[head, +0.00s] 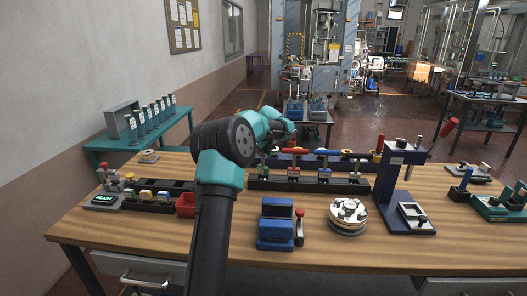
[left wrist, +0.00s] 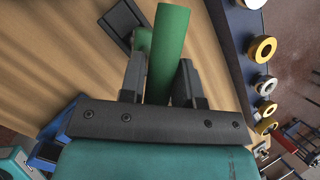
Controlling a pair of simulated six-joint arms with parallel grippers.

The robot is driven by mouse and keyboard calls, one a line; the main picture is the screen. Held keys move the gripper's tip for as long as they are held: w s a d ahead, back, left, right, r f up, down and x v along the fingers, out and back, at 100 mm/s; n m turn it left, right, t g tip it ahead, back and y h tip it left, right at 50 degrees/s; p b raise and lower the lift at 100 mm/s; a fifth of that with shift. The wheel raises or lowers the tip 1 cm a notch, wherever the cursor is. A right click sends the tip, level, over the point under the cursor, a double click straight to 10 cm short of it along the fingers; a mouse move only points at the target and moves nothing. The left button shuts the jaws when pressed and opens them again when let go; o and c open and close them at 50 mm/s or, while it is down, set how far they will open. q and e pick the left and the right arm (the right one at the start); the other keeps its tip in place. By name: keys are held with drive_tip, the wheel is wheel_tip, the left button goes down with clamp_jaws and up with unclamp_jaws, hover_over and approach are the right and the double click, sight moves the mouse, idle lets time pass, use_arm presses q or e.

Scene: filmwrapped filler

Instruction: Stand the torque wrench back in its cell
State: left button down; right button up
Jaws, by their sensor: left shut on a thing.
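My left gripper (head: 284,129) is above the back of the workbench, over the left end of a dark rack (head: 310,186). In the left wrist view its two fingers (left wrist: 160,80) are shut on a green cylindrical handle (left wrist: 171,40), which I take as the torque wrench. In the head view my own wrist hides most of what it holds. The rack holds upright T-handled tools, one with a red handle (head: 294,152), one with a blue handle (head: 327,152) and one with a dark handle (head: 360,155). My right gripper is not in view.
A blue-grey press stand (head: 392,180) rises right of the rack. A blue block device (head: 275,224) and a round metal disc stack (head: 347,214) stand in front. A red bin (head: 186,204) is left of my arm. The bench's front strip is clear.

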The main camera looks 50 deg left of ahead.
use_arm(q)
drive_tip(key=shift+f, duration=0.15)
drive_tip(key=c, duration=1.3)
unclamp_jaws()
drive_tip(key=shift+f, duration=0.1)
drive_tip(key=o, duration=0.5)
drive_tip(key=v, duration=1.2)
drive_tip(key=shift+r, duration=0.2)
